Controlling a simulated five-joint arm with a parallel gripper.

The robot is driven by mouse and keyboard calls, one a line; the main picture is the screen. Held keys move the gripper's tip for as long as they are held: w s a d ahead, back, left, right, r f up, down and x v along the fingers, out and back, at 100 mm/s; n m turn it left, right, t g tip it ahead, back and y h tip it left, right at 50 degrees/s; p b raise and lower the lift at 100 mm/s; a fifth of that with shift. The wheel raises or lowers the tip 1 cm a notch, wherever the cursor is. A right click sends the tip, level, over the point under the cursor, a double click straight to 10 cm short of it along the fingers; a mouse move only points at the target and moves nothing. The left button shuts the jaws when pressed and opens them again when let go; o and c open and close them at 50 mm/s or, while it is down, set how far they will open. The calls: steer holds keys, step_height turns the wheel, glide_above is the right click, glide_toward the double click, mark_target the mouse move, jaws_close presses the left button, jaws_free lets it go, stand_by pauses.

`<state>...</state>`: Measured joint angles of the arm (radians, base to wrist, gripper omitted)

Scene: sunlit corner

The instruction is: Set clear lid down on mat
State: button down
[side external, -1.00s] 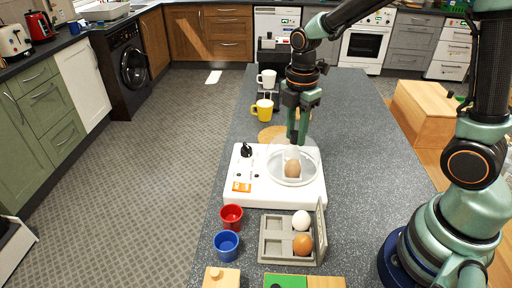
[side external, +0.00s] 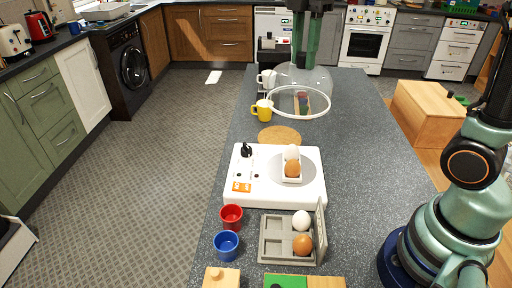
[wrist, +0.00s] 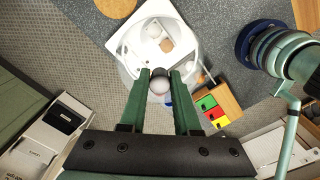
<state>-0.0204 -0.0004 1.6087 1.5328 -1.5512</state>
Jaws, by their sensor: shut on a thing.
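The clear lid (side external: 298,101) is a see-through dome with a pale rim. My gripper (side external: 303,58) is shut on its top knob and holds it in the air, high above the counter. In the wrist view the knob (wrist: 160,84) sits between the green fingers, and the dome's clear outline spreads beyond them. The round cork mat (side external: 279,136) lies bare on the counter behind the white cooker; it also shows at the top of the wrist view (wrist: 116,5). In the side view the lid appears above and right of the mat.
The white egg cooker (side external: 240,196) is uncovered, with a white and a brown egg in a small tray. A yellow mug (side external: 262,110) and white mug (side external: 266,79) stand beyond the mat. Red (side external: 231,217) and blue (side external: 227,245) cups and an egg box (side external: 272,246) are nearer.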

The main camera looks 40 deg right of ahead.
steer(key=w+d+f, duration=1.1)
steer(key=w+f, duration=0.4)
step_height(320, 180, down, 8)
steer(key=shift+r, duration=0.15)
steer(key=shift+f, duration=0.5)
stand_by(1.9)
steer(key=c, duration=0.5)
jaws_free()
steer(key=shift+c, duration=0.2)
steer(key=shift+o, duration=0.2)
steer(key=o, duration=0.4)
steer(key=shift+o, duration=0.2)
